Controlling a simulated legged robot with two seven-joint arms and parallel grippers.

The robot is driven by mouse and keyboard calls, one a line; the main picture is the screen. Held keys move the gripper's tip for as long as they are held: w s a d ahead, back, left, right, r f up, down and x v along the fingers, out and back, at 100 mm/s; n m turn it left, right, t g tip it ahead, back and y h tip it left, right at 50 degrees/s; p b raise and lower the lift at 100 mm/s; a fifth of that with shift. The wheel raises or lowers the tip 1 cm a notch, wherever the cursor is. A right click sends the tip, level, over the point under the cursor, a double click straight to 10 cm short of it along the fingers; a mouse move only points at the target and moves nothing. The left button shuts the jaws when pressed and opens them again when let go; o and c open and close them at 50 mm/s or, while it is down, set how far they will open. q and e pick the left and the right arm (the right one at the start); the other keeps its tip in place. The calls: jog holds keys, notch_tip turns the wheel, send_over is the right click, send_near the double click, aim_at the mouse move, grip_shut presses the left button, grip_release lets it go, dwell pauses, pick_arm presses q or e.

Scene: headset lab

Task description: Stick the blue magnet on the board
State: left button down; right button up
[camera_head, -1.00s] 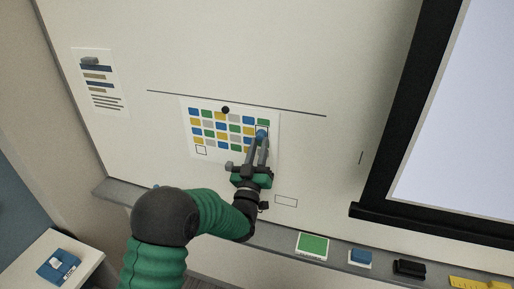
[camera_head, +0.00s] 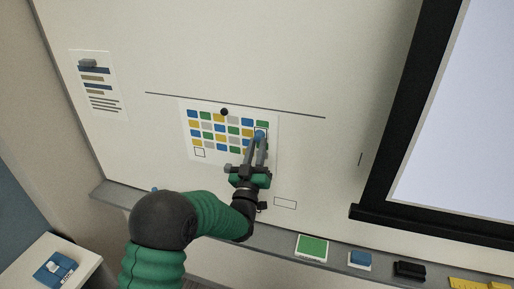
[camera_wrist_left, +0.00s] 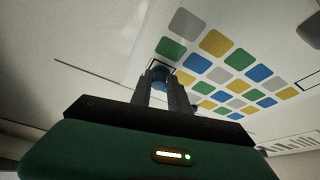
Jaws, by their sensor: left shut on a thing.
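The whiteboard (camera_head: 330,50) carries a sheet (camera_head: 187,152) printed with rows of coloured squares, pinned by a black round magnet (camera_head: 224,112). My left gripper (camera_head: 260,140) reaches up to the right side of this sheet. It is shut on the blue magnet (camera_head: 260,134), which also shows between the fingertips in the left wrist view (camera_wrist_left: 159,75). The magnet is at an outlined square below a green square at the sheet's right edge. I cannot tell whether it touches the board. My right gripper is not in view.
A tray ledge (camera_head: 285,238) below the board holds a green-faced block (camera_head: 312,246), a blue eraser (camera_head: 360,259), a black object (camera_head: 409,269) and a yellow item (camera_head: 470,284). A dark-framed screen (camera_head: 375,190) stands at the right. A side table (camera_head: 85,262) is at lower left.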

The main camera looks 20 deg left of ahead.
pick_arm(q)
jog(key=c, duration=1.2)
grip_release()
jog(key=shift+a, duration=0.1)
jog(key=shift+c, duration=0.2)
jog(key=shift+o, duration=0.4)
jog(key=o, duration=0.5)
jog(key=shift+o, duration=0.2)
jog(key=s+b, duration=0.1)
jog(key=s, duration=0.7)
jog(key=shift+b, duration=0.4)
